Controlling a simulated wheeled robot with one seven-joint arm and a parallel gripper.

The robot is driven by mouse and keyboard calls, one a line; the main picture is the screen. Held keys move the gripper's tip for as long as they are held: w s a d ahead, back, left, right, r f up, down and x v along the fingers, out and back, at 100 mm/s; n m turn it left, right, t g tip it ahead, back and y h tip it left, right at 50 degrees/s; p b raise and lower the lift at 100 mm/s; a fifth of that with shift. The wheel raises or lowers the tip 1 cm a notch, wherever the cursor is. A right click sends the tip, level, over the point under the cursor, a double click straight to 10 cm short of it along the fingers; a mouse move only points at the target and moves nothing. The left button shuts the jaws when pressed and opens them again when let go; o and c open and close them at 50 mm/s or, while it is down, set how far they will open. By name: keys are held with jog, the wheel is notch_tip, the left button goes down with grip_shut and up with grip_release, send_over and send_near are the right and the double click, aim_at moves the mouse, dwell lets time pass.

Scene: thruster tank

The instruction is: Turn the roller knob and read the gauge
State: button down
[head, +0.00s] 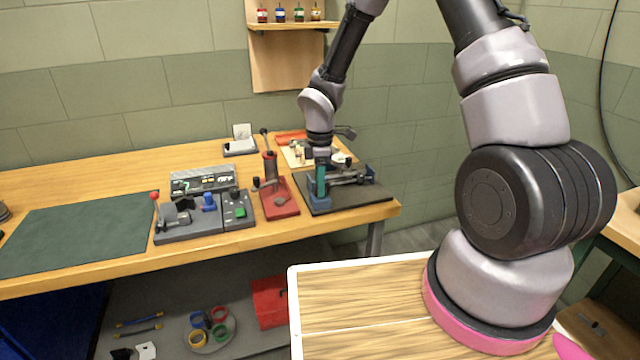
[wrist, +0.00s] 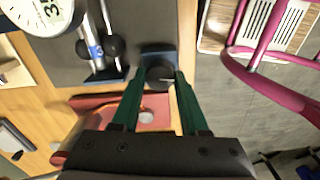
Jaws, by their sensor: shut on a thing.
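The roller rig stands on a dark base plate (head: 375,196) at the right end of the workbench. In the wrist view its dark round knob (wrist: 158,75) has a pale mark and sits at a blue block (wrist: 158,51). My gripper (head: 320,190) points down over the rig. Its green fingers, also in the wrist view (wrist: 160,78), are closed on the knob, one on each side. The head view hides the knob behind the fingers. The white gauge dial (wrist: 35,14) is cut off at the wrist view's top left; I cannot make out its needle clearly.
A red stand (head: 281,206) is close to the left of the rig. A grey control box (head: 190,228) and a green mat (head: 80,233) lie farther left. A shelf with small bottles (head: 290,25) hangs on the wall behind.

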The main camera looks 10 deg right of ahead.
jog(key=shift+n, duration=0.3)
jog(key=shift+c, duration=2.1)
grip_release()
notch_tip(320, 180, up, 11)
jog(key=shift+f, duration=0.1)
